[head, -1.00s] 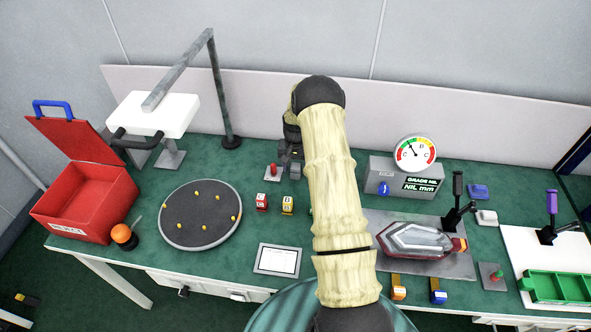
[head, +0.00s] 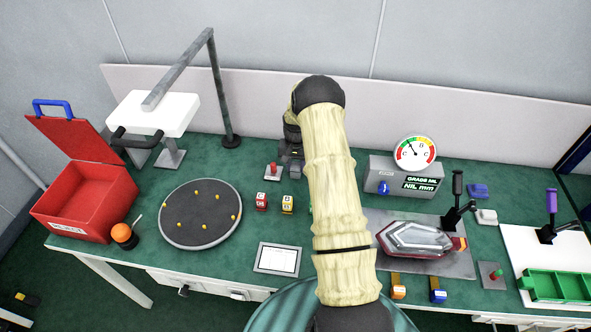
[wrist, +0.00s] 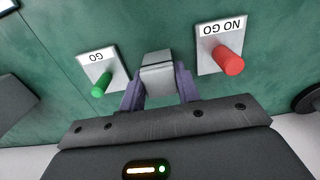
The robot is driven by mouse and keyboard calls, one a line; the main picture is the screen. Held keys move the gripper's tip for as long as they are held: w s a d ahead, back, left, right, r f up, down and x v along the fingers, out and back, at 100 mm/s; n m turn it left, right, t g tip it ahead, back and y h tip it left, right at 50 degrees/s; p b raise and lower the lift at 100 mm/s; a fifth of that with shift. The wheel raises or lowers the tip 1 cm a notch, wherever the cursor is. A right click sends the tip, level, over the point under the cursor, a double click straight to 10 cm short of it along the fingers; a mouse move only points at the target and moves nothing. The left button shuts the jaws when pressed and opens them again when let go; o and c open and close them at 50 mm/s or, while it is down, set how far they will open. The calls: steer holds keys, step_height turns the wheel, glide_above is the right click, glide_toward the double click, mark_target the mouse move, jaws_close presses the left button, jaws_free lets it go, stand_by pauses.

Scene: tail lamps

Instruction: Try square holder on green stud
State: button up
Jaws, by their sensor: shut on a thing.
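In the wrist view my gripper (wrist: 160,84) has its two purple fingers closed on the sides of a pale grey square block, the holder (wrist: 157,68). The green stud (wrist: 102,84) stands on a white plate marked GO, left of the held holder and apart from it. The red stud (wrist: 229,60) stands on a plate marked NO GO, to the right. In the head view my gripper (head: 291,158) is partly behind my arm, beside the red stud (head: 273,170). The held holder cannot be made out there. A sliver of green shows at my arm's left edge.
A dark round turntable (head: 200,225) and an open red box (head: 90,195) are left. A gauge box (head: 385,170) and a clamped lamp (head: 418,240) are right.

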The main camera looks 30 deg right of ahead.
mark_target(295, 165)
step_height(295, 165, up, 10)
steer(key=shift+r+b, duration=0.1)
steer(key=shift+b, duration=0.85)
steer(key=shift+w+a, duration=0.1)
